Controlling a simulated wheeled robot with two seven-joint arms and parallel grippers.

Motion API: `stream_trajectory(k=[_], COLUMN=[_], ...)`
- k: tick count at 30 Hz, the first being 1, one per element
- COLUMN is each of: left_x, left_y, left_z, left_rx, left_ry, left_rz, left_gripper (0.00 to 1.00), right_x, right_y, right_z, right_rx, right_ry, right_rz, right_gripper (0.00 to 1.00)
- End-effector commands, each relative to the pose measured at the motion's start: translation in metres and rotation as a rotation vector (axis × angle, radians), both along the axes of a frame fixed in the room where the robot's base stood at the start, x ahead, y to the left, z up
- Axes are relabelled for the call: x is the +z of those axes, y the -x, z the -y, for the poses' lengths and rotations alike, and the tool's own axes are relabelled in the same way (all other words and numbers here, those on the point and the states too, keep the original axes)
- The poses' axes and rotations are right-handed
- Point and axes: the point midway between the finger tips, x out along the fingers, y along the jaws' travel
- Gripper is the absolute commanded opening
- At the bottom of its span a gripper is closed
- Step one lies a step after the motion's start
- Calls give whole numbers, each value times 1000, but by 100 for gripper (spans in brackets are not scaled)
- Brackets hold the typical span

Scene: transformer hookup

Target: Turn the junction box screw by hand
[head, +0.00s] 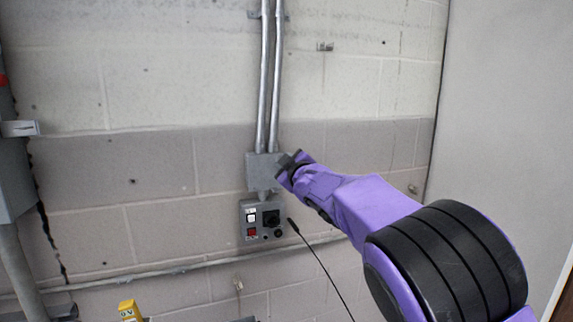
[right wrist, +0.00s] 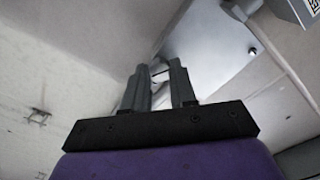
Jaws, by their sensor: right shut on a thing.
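The grey junction box (head: 262,175) is fixed to the block wall, below two vertical metal conduits. My right gripper (head: 289,162) reaches its upper right corner from the right. In the right wrist view the box's pale cover plate (right wrist: 212,42) lies just beyond the fingers. The two grey fingertips (right wrist: 159,72) are shut on a small piece at the plate's edge, which looks like the junction box screw; the fingers mostly hide it. Another small dark screw (right wrist: 252,51) shows on the plate's opposite side. My left gripper is in neither view.
A grey control box (head: 262,219) with red and white switches and a black knob hangs just below the junction box. A thin black rod (head: 318,259) slants beside it. A horizontal conduit (head: 180,269) crosses the wall lower down. A yellow object (head: 130,310) stands at bottom left.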

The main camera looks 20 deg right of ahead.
Motion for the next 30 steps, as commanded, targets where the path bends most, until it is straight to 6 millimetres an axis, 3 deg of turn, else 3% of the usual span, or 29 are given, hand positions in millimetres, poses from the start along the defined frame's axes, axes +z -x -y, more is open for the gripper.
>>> stream_trajectory(k=[9, 10, 12, 23, 30], left_x=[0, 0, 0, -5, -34], left_y=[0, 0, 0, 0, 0], left_z=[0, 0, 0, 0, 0], left_rx=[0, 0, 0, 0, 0], left_ry=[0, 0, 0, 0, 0], left_rz=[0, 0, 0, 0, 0], left_gripper=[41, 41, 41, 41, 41], right_x=[4, 4, 3, 0, -3], right_y=[0, 0, 0, 6, 59], right_z=[0, 0, 0, 1, 2], right_rx=[1, 1, 1, -1, -1], right_ry=[0, 0, 0, 0, 0], right_rz=[6, 6, 6, 2, 6], right_gripper=[0, 29, 52, 52, 52])
